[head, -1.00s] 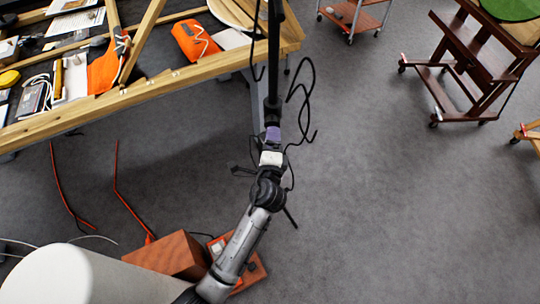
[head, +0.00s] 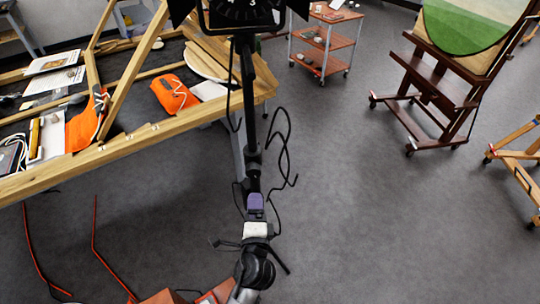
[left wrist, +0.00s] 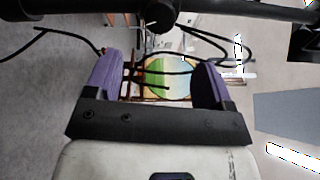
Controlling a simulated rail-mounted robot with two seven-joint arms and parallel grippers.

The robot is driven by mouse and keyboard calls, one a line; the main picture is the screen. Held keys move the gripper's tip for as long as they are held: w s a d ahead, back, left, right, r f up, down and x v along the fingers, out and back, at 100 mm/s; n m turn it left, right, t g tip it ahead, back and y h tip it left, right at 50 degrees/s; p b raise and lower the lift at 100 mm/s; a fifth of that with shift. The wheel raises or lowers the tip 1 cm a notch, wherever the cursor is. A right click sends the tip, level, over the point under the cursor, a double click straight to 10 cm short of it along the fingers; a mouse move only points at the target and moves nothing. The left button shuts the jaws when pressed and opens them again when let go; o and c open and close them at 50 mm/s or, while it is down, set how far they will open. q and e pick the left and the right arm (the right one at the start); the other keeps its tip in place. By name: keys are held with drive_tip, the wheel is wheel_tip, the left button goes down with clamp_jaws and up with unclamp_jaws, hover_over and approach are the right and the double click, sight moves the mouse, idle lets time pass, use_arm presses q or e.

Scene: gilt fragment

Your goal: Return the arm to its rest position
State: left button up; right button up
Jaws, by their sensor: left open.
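My left gripper (head: 255,203) has purple fingers and a white body, and it shows low in the middle of the head view, with my grey and black arm below it. In the left wrist view the two purple fingers (left wrist: 155,72) stand wide apart with nothing between them. In the head view the gripper lines up with a black stand pole (head: 249,100); I cannot tell whether they touch. The pole crosses the top of the left wrist view, beyond the fingers. My right gripper is not in view.
Black cables (head: 283,150) hang by the pole. A wooden table (head: 130,147) with papers and orange cloths stands at left. An orange trolley (head: 325,50) and a dark wooden easel (head: 430,90) stand at the back. The grey floor (head: 360,210) to the right is clear.

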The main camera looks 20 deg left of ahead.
use_arm(q)
drive_tip(key=s+a+f+n+g+h, duration=0.2)
drive_tip(key=s+f+n+g, duration=0.25)
drive_tip(key=s, duration=0.55)
drive_tip(key=s+a+f+n+g+h, duration=0.25)
drive_tip(key=s+f+n+g, duration=0.2)
drive_tip(key=s, duration=0.65)
drive_tip(key=s+a+f+n+g+h, duration=0.2)
drive_tip(key=s+f+n+g, duration=0.25)
drive_tip(key=s, duration=0.55)
wheel_tip(320, 180, up, 37)
drive_tip(key=p, duration=3.7)
drive_tip(key=shift+s, duration=0.3)
drive_tip(key=shift+a, duration=0.1)
